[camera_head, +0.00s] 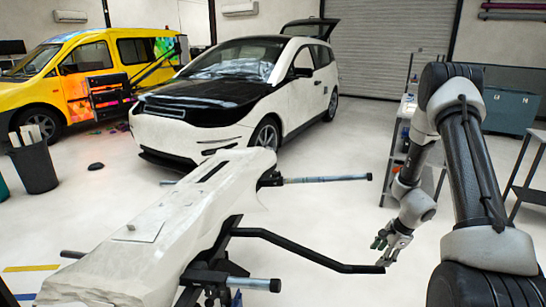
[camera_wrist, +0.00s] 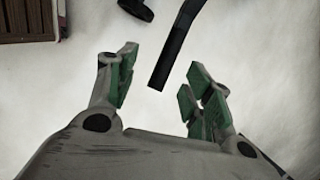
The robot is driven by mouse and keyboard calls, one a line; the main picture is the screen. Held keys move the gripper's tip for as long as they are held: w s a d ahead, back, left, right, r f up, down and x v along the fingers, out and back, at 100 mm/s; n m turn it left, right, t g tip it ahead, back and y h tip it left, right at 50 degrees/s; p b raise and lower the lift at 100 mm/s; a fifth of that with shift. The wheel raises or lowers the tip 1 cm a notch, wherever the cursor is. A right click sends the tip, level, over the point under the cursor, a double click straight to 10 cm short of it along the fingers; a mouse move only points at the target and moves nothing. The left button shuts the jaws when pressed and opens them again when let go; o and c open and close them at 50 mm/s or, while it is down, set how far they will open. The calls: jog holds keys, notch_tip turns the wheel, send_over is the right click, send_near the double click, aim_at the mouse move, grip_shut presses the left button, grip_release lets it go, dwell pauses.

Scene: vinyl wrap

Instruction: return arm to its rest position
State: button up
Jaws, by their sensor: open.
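My arm rises at the right of the head view and bends down to my gripper (camera_head: 385,255). The gripper hangs low beside the end of a black bar of the stand. In the wrist view my gripper (camera_wrist: 160,85) has its green-padded fingers spread apart. The end of a black bar (camera_wrist: 170,60) shows between and beyond the fingertips; I cannot tell its distance from them. Nothing is held.
A white bumper (camera_head: 190,215) lies on a stand with black bars (camera_head: 310,256) left of my arm. A shelf cart (camera_head: 405,150) stands behind the arm, and a dark table (camera_head: 530,180) at the right. A white-and-black car (camera_head: 235,95) and yellow van (camera_head: 85,75) are behind.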

jog(key=s+a+r+n+h, duration=0.1)
jog(key=s+a+r+n, duration=0.2)
jog(key=r, duration=1.1)
jog(key=s+a+r+n+t, duration=0.1)
jog(key=s+a+r+n, duration=0.1)
jog(key=s+r+n, duration=0.7)
jog(key=s+a+r+n+t+h, duration=0.1)
jog(key=s+a+r+n, duration=0.2)
jog(key=s+r+n, duration=0.4)
jog(key=s+r, duration=0.7)
jog(key=r, duration=0.6)
jog(key=shift+a+h, duration=0.3)
